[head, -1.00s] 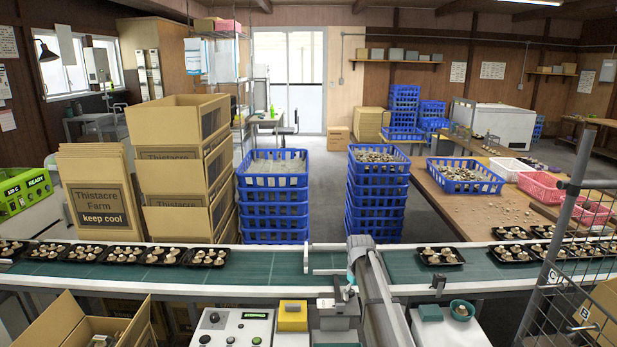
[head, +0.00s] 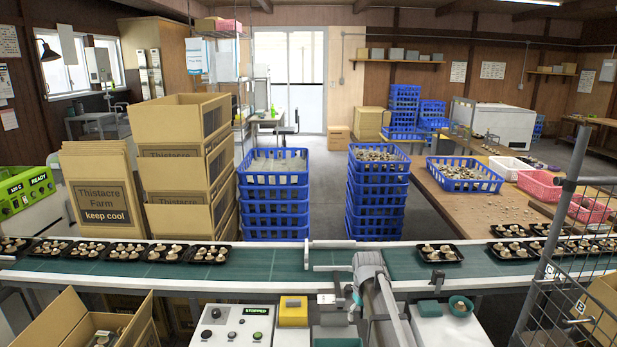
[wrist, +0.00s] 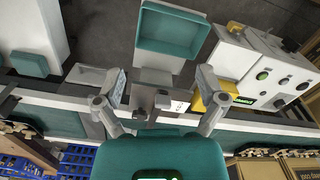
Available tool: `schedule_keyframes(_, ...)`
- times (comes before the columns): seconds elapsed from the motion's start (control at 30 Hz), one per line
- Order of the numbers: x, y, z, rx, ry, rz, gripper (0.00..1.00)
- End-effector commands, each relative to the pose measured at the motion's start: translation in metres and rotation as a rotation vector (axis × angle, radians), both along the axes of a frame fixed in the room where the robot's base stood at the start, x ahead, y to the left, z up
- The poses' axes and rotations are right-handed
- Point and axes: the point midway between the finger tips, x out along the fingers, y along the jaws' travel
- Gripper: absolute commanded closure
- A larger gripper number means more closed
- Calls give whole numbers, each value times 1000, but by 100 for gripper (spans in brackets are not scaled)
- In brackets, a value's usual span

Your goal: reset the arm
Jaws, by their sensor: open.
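My arm (head: 380,297) rises at the front middle of the head view, in front of the conveyor belt (head: 270,262). My gripper (wrist: 160,85) shows in the wrist view with its two fingers spread wide apart. Nothing is held between them. Below the fingers lie a small grey stand and, beyond it, an empty teal tray (wrist: 173,30). In the head view the gripper is small and partly hidden by my arm, over the bench area on the near side of the belt.
Black mushroom punnets (head: 208,253) stand on the belt at left and right. A control box (head: 235,325) reads STOPPED, beside a yellow block (head: 293,309). An open carton (head: 95,325) is front left; a wire cage (head: 570,260) is front right. Blue crates (head: 273,165) stand behind the belt.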

Motion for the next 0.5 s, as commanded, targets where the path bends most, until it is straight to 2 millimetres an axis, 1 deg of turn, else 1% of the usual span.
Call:
schedule_keyframes(0.03,-23,-1,-2,0,0,-20,10)
schedule_keyframes(0.07,-32,-1,-2,0,0,-32,10)
schedule_keyframes(0.17,-71,-3,-5,0,0,-85,10)
schedule_keyframes(0.2,-89,-4,-6,0,0,-109,10)
schedule_keyframes(0.3,-131,-5,-8,0,0,-171,10)
schedule_keyframes(0.4,-165,-6,-10,0,0,-224,10)
schedule_keyframes(0.5,-188,-7,-11,0,0,-263,10)
